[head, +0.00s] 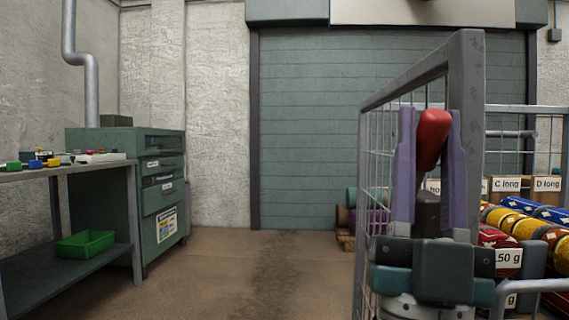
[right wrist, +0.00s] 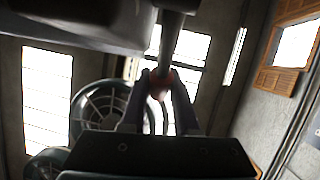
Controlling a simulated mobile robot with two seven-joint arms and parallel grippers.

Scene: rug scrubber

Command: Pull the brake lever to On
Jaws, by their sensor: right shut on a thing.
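The brake lever's red knob (head: 432,138) stands up in the head view at centre right, in front of a grey metal frame post. My right gripper (head: 431,150) has its two purple fingers on either side of the red knob, shut on it. In the right wrist view the red knob (right wrist: 159,84) sits between the fingertips of my right gripper (right wrist: 160,88), with a grey shaft running up from it. The lever's lower part and any On marking are hidden. My left gripper is not in view.
A wire-mesh cage (head: 377,165) with a grey post (head: 466,130) stands right beside my right gripper. Rolled rugs (head: 520,225) lie at the right under labels. A workbench (head: 75,171) and green cabinet (head: 160,190) stand at the left. The middle floor (head: 270,270) is clear.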

